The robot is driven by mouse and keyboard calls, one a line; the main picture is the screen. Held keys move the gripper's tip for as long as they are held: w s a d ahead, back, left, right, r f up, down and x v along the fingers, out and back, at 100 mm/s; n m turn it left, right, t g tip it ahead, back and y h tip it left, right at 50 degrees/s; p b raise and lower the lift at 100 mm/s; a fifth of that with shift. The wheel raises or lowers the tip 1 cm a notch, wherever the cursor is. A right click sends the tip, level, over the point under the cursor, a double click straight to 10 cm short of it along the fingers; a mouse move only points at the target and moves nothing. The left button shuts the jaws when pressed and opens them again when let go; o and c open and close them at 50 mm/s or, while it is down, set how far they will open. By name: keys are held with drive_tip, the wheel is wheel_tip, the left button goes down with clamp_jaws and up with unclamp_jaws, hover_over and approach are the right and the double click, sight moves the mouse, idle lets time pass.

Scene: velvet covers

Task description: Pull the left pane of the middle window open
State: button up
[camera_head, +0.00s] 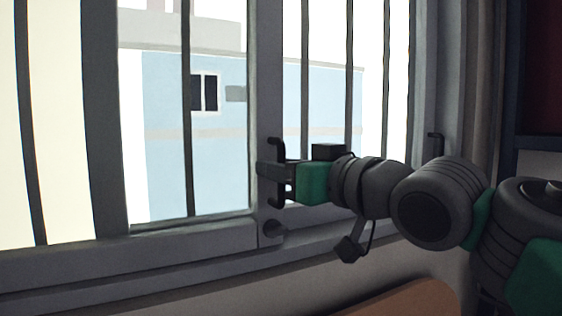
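The left pane (150,240) of the window has a grey frame around glass and shows left of centre in the head view. Its right upright (264,70) carries a dark bracket-shaped handle (278,145). My gripper (268,172) comes in from the right, and its dark fingers overlap the middle of this handle. From this side I cannot tell whether they are closed on it or only around it. The pane looks in line with the frame, and no clear gap shows.
Another dark handle (435,147) is on the frame farther right, behind my arm. Vertical dark bars (187,110) cross the panes. A grey sill (150,272) runs below. A brown curved surface (400,300) is at the bottom right, below my arm.

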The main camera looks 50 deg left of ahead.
drive_tip(key=shift+c, duration=0.2)
clamp_jaws()
idle(1.1)
